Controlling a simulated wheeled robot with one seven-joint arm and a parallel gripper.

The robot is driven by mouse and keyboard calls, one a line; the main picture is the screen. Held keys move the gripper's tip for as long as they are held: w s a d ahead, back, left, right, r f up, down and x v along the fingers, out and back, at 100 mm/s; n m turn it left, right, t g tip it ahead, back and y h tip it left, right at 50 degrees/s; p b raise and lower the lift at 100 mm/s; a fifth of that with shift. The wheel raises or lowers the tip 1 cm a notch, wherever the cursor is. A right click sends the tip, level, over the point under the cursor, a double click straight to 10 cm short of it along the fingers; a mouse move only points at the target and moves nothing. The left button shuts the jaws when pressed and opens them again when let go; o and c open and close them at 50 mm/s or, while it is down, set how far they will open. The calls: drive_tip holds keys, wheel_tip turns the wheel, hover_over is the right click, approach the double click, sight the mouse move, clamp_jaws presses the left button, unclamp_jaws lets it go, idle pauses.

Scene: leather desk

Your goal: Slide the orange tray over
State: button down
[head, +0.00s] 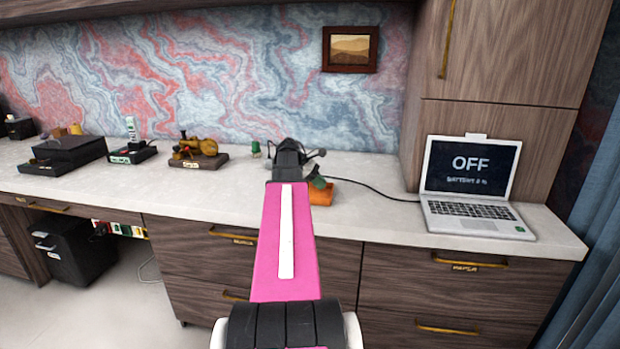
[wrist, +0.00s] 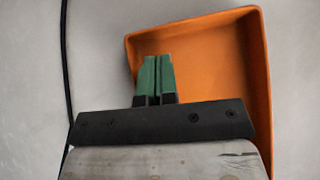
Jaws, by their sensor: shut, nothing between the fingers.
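The orange tray (wrist: 205,60) lies on the pale desk top and fills much of the wrist view; its raised rim shows at the top and right. My gripper (wrist: 155,62) is shut and empty, its green fingertips together over the tray's left part. I cannot tell whether the fingertips touch the tray. In the head view the tray (head: 320,194) shows as a small orange patch to the right of my pink arm, partly hidden by my gripper (head: 318,178). My wrist hides the tray's near left part in the wrist view.
A laptop (head: 470,180) reading OFF stands right of the tray, with a black cable (head: 372,187) running toward it. A brass device (head: 198,149) on a wooden base and a small green object (head: 256,149) stand to the left. The desk between tray and laptop is clear except for the cable.

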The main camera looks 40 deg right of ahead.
drive_tip(key=shift+s+d, duration=0.65)
drive_tip(key=shift+s, duration=0.25)
drive_tip(key=s+d, duration=0.4)
drive_tip(key=s, duration=0.1)
drive_tip(key=s+d, duration=0.4)
drive_tip(key=s, duration=0.2)
drive_tip(key=s+d, duration=0.4)
drive_tip(key=s, duration=0.1)
drive_tip(key=shift+s+d, duration=0.25)
drive_tip(key=shift+s, duration=0.1)
drive_tip(key=shift+w+a, duration=0.25)
drive_tip(key=shift+w, duration=0.15)
drive_tip(key=w+a, duration=0.2)
drive_tip(key=w, duration=0.1)
drive_tip(key=shift+w+a+r, duration=0.1)
drive_tip(key=shift+a+r, duration=0.05)
drive_tip(key=shift+r, duration=0.25)
drive_tip(key=v, duration=0.8)
drive_tip(key=shift+w+a+r, duration=0.2)
drive_tip(key=shift+r, duration=0.1)
